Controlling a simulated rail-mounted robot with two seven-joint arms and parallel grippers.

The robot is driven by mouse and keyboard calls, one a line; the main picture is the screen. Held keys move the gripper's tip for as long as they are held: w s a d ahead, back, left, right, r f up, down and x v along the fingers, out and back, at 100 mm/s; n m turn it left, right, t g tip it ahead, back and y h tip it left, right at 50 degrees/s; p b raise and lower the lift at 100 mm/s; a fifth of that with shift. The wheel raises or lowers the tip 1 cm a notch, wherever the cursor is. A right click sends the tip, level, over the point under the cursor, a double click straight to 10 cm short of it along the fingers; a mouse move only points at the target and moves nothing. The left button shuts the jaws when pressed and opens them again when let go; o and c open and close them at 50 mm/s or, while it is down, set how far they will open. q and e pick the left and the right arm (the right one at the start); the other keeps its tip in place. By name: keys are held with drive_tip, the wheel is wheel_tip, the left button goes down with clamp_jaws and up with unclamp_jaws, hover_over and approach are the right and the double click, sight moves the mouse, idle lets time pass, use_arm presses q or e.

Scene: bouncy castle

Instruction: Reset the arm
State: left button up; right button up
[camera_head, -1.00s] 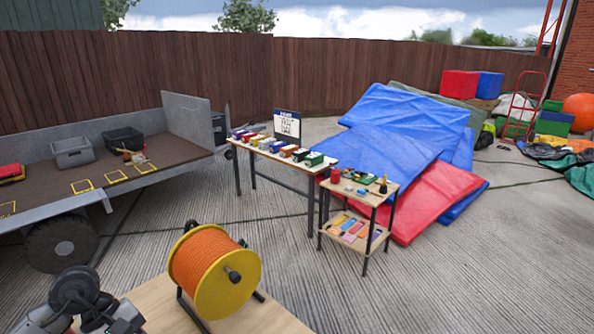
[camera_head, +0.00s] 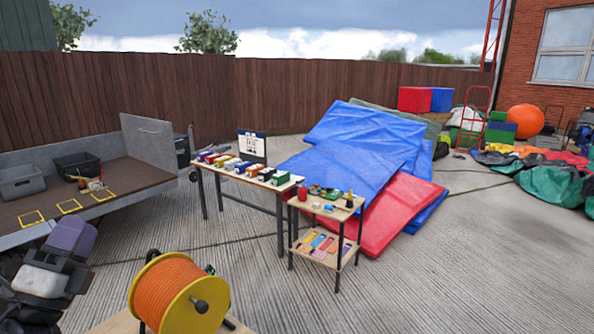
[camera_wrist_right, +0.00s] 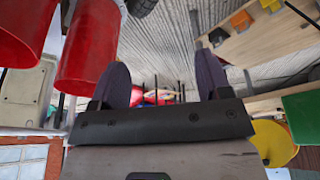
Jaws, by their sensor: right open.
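My left gripper (camera_head: 72,238) shows at the lower left of the head view, with a purple pad and dark and grey links. Whether its jaws are apart cannot be made out. My right gripper (camera_wrist_right: 162,82) shows in the right wrist view with its two dark purple fingers well apart and nothing between them. It is not visible in the head view.
An orange cable reel (camera_head: 168,292) stands close in front. Beyond are a long table (camera_head: 277,188) with several small boxes, a small two-tier stand (camera_head: 315,241), a flatbed trailer (camera_head: 150,176) and blue mats (camera_head: 345,160). Red cylinders (camera_wrist_right: 92,45) are near the right wrist. Open paving lies right.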

use_arm(q)
drive_tip(key=s+d+f+n+g+y+p, duration=0.1)
drive_tip(key=s+f+n+g+y+p, duration=0.35)
drive_tip(key=f+n, duration=0.55)
drive_tip(key=s+d+f+n+g+y+p, duration=0.1)
drive_tip(key=s+f+n+g+y, duration=0.3)
drive_tip(key=f+n+g, duration=0.6)
drive_tip(key=s+d+f+n+g+h+p, duration=0.1)
drive_tip(key=s+d+f+g+p, duration=0.25)
drive_tip(key=s, duration=0.55)
drive_tip(key=s+d+f+n+g+h+p, duration=0.1)
drive_tip(key=s+d+f+h+p, duration=0.2)
drive_tip(key=s+f, duration=0.5)
drive_tip(key=s+d+f+n+g+p, duration=0.1)
drive_tip(key=s+d+f+g+p, duration=0.3)
drive_tip(key=s, duration=0.6)
wheel_tip(320, 180, up, 37)
drive_tip(key=t+p, duration=0.1)
drive_tip(key=p, duration=3.5)
drive_tip(key=shift+w+d, duration=0.25)
drive_tip(key=shift+d, duration=0.15)
